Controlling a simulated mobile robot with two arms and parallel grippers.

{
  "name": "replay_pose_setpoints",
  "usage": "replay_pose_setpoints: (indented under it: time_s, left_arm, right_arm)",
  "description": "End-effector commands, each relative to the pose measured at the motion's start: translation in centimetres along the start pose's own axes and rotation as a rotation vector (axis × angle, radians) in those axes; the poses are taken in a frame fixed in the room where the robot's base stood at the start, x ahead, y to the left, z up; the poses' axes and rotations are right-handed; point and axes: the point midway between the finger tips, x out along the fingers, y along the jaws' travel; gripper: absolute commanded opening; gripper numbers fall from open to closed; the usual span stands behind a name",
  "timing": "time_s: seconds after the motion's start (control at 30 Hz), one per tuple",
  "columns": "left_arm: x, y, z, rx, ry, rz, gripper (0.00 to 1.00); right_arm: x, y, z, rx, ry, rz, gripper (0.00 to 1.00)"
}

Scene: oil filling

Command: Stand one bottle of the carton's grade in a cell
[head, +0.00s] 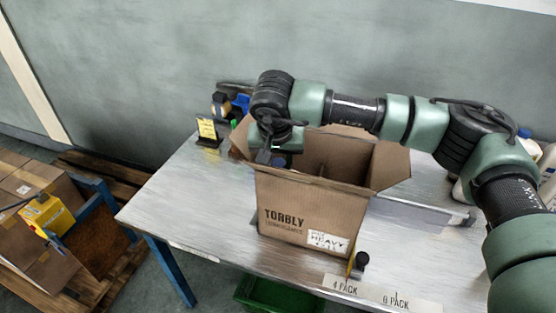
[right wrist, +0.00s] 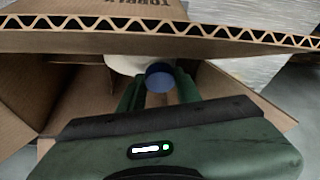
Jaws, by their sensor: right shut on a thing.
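The open brown carton (head: 300,208) stands on the metal table, printed TORBLY, with a white label reading HEAVY (head: 328,241). Its flaps are spread and a divider edge shows faintly inside. My right gripper (head: 275,157) is over the left part of the carton's opening, pointing down. In the right wrist view its green fingers are shut on a pale bottle with a blue cap (right wrist: 159,77). The bottle is at the carton wall, whose corrugated edge crosses that view. The bottle's lower part and the cell below it are hidden. My left gripper is not in view.
A small yellow sign (head: 207,129) stands at the table's back left, with blue items (head: 240,104) behind. Pale bottles (head: 547,172) stand at the right, partly behind my arm. A green crate (head: 275,296) is under the table's front. The table's front left is clear.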

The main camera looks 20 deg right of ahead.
Motion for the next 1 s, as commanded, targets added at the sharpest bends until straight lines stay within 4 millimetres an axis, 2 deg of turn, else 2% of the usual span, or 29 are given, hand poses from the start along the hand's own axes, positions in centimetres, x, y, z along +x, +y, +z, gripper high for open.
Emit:
replay_pose_setpoints:
  time_s: [0.1,0.13,0.2,0.77,0.87,1.0]
  left_arm:
    - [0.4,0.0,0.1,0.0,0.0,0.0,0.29]
    - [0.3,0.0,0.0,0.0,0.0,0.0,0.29]
    - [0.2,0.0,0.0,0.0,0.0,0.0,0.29]
    - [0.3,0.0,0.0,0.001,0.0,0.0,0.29]
    - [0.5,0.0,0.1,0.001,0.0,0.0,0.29]
    - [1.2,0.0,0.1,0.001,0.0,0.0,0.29]
  right_arm:
    - [0.2,-0.1,0.0,0.001,0.005,-0.003,0.0]
    - [0.0,-0.1,-0.1,0.001,0.005,-0.003,0.41]
    - [0.0,-0.1,-0.1,0.001,0.005,-0.003,0.59]
    - [0.3,-0.2,0.4,-0.005,-0.004,-0.005,0.59]
    - [-0.1,-0.3,0.3,-0.005,-0.002,-0.007,0.59]
    - [-2.2,-0.2,0.2,-0.003,0.003,-0.009,0.59]
